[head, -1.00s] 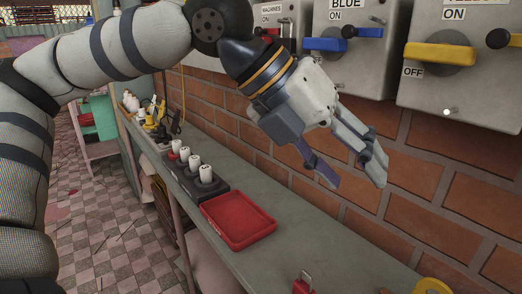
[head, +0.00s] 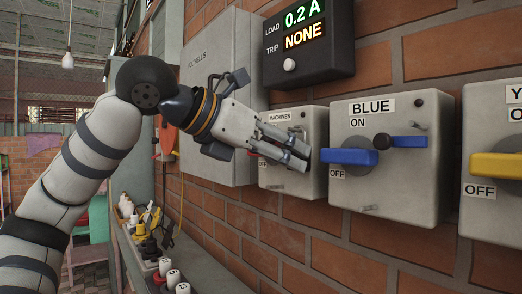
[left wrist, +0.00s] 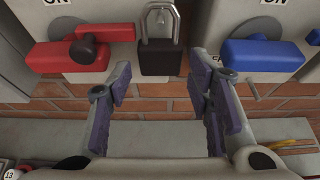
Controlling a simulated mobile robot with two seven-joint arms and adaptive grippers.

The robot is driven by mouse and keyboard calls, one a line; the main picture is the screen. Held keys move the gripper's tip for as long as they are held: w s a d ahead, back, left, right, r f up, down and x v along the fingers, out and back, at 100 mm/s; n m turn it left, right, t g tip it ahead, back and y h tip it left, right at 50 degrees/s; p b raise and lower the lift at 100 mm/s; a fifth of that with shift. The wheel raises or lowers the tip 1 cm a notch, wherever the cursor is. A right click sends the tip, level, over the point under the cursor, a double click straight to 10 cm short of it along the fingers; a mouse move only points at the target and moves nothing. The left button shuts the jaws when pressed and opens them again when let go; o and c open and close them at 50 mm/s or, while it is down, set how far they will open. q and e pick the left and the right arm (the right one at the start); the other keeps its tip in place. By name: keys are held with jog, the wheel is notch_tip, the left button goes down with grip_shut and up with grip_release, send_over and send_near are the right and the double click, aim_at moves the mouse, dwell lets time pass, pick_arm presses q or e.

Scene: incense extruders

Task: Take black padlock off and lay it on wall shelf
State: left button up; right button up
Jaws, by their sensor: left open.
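The black padlock (left wrist: 160,58) hangs by its silver shackle beside the red switch handle (left wrist: 66,56), in the left wrist view. What the shackle passes through is unclear. My left gripper (left wrist: 161,76) is open, with its purple-padded fingers on either side of and just below the padlock; nothing is between them. In the head view my left gripper (head: 303,158) is in front of the MACHINES switch box (head: 295,116) and hides the padlock. A grey shelf (left wrist: 150,135) runs along the brick wall below, in the left wrist view. My right gripper is not in view.
To the right are the BLUE switch box (head: 395,190) with its blue handle (head: 347,156) and a box with a yellow handle (head: 497,166). A large grey cabinet (head: 222,70) and a load display (head: 307,38) are above and behind the gripper. White-capped items (head: 173,277) stand below.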

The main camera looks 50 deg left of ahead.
pick_arm(q)
jog(key=shift+x, duration=1.2)
jog(key=shift+r, duration=0.1)
jog(key=c, duration=1)
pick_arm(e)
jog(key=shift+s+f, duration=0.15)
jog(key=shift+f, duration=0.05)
pick_arm(q)
jog(key=shift+r, duration=0.2)
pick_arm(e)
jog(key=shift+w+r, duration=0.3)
pick_arm(q)
jog(key=shift+r+p, duration=0.15)
jog(key=shift+p, duration=0.35)
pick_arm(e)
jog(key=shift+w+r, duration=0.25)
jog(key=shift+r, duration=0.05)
pick_arm(q)
jog(key=s+p, duration=0.3)
jog(key=s, duration=0.3)
jog(key=shift+a, duration=0.25)
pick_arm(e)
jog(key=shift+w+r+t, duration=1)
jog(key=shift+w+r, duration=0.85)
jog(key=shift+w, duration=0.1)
